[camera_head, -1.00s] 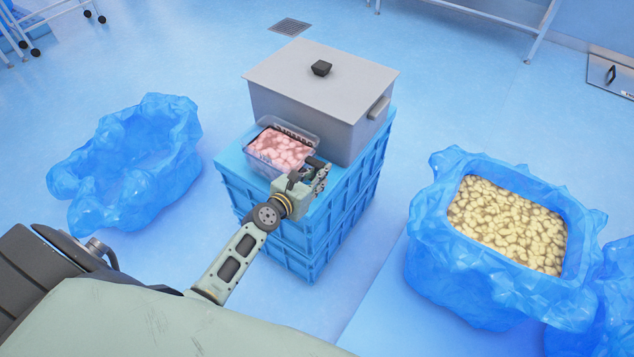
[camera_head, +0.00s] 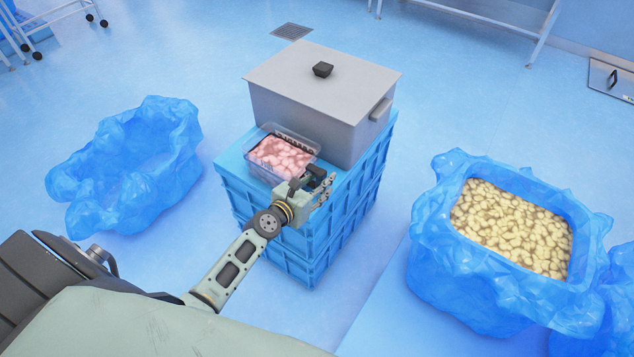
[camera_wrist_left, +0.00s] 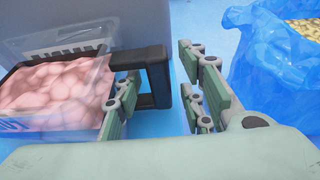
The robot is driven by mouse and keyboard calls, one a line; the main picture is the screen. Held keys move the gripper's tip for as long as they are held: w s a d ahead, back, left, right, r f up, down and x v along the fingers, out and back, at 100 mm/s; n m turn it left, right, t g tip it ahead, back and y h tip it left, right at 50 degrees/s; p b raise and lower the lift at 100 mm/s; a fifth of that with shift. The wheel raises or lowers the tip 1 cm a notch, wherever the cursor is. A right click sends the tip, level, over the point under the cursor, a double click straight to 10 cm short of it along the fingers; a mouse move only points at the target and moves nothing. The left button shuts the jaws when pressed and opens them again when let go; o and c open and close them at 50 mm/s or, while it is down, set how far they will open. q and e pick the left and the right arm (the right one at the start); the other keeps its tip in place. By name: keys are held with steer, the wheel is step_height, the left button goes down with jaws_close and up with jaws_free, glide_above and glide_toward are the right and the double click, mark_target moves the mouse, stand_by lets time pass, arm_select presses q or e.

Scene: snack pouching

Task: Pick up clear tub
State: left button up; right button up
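The clear tub (camera_head: 262,172), filled with pink pieces, sits on top of a stack of blue crates (camera_head: 235,180), against the front of a grey box. It also shows at the left in the left wrist view (camera_wrist_left: 70,122). My left gripper (camera_head: 322,183) is just right of and in front of the tub. In the left wrist view its fingers (camera_wrist_left: 160,92) are spread apart, and a black handle-like frame (camera_wrist_left: 160,78) by the tub's right side shows between them. Whether the fingers touch it I cannot tell. My right gripper is not in view.
The grey lidded box (camera_head: 300,110) fills the back of the crate top. A blue-lined bin (camera_head: 435,240) with yellowish pieces stands at right. An empty-looking blue-lined bin (camera_head: 95,205) stands at left. The floor between is clear.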

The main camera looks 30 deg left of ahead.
arm_select(q)
steer(key=shift+r, duration=0.2)
steer(key=p+v, duration=0.1)
steer(key=v, duration=1.1)
steer(key=shift+f, duration=0.1)
